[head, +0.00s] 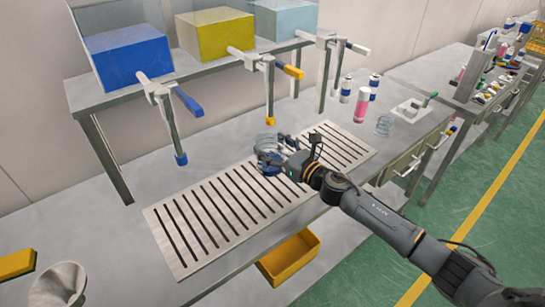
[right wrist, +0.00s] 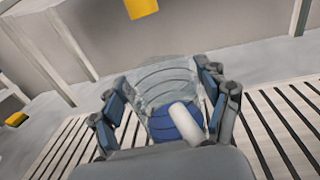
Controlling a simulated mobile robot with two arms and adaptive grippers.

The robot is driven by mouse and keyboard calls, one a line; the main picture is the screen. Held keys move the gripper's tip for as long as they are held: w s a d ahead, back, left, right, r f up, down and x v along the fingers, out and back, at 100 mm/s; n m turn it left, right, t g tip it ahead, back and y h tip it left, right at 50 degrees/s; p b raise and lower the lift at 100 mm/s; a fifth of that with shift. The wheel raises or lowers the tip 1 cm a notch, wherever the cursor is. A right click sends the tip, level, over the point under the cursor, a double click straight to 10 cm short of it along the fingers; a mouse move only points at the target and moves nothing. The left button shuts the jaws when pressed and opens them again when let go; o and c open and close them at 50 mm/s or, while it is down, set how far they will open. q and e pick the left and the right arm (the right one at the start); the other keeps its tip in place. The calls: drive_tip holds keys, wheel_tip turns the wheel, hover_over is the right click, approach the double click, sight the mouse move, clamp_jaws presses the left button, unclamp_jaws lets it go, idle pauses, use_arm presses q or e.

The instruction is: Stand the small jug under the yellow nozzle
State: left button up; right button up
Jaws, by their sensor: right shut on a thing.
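The small jug (head: 265,141) is clear with ring lines, and my right gripper (head: 272,158) is shut around it over the slatted grating. In the right wrist view the jug (right wrist: 160,82) is between both fingers (right wrist: 168,105), with blue showing low in it and a white rounded piece in front. The yellow nozzle (head: 270,120) hangs from the middle tap, just above the jug in the head picture. In the right wrist view the nozzle (right wrist: 141,8) is above and beyond the jug. Whether the jug's base touches the grating is hidden.
The slatted grating (head: 177,262) runs along the bench. A blue nozzle (head: 181,159) hangs left. Blue (head: 128,58), yellow (head: 215,34) and pale blue (head: 284,17) tanks stand on the shelf. A pink bottle (head: 361,106) and another clear jug (head: 384,124) stand right. A yellow bin (head: 288,258) is below.

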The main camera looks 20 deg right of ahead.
sight(263, 148)
drive_tip(key=shift+w+f, duration=0.2)
drive_tip(key=shift+w, duration=0.05)
drive_tip(key=f, duration=0.3)
drive_tip(key=shift+w+d+f, duration=0.15)
drive_tip(key=shift+w+f, duration=0.1)
drive_tip(key=shift+f, duration=0.05)
drive_tip(key=shift+f+b, duration=0.3)
drive_tip(key=shift+b, duration=0.1)
drive_tip(key=o, duration=1.7)
drive_tip(key=shift+r, duration=0.1)
